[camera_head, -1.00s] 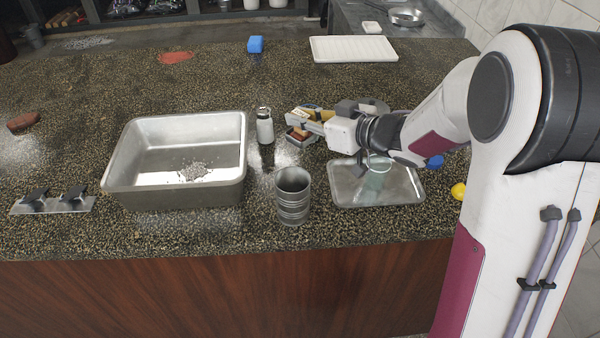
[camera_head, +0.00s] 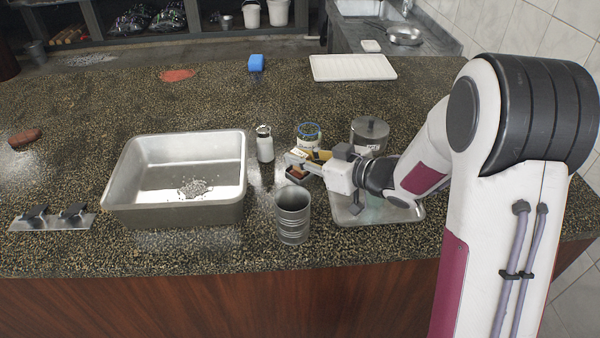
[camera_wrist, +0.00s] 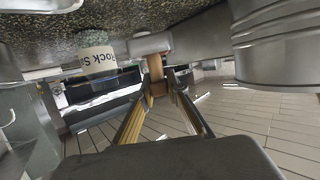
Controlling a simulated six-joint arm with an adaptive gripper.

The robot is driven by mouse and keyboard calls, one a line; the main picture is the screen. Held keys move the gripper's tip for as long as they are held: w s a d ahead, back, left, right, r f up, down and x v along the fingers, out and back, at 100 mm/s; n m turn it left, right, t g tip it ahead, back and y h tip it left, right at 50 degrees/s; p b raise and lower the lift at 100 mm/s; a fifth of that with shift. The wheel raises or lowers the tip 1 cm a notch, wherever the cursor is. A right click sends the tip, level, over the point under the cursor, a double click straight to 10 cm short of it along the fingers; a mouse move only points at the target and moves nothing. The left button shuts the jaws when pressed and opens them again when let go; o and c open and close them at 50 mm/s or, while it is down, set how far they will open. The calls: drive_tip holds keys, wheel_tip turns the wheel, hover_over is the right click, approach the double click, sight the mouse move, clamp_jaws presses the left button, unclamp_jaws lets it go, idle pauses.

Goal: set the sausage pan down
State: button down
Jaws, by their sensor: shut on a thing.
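My gripper (camera_head: 305,165) reaches in from the right over the counter, between the blue-rimmed jar and the metal tumbler. It is shut on a small brown piece (camera_head: 297,173), which also shows between the yellow-edged fingers in the wrist view (camera_wrist: 157,68). I cannot tell whether this piece is part of the sausage pan.
The metal tumbler (camera_head: 293,217) stands just in front of my gripper. A white shaker (camera_head: 264,145), the jar (camera_head: 308,134) and a lidded pot (camera_head: 370,135) stand behind. A shallow tray (camera_head: 405,212) lies partly under my arm. The counter's back middle is mostly clear.

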sight(309, 174)
drive_tip(key=shift+f, duration=0.6)
drive_tip(key=shift+f, duration=0.1)
drive_tip(key=shift+f, duration=1.8)
drive_tip(key=shift+f, duration=0.15)
drive_tip(key=c, duration=2)
unclamp_jaws()
drive_tip(key=shift+s+d+r, duration=0.3)
drive_tip(key=shift+s+d, duration=0.05)
drive_tip(key=shift+d, duration=0.1)
drive_tip(key=shift+v, duration=5.45)
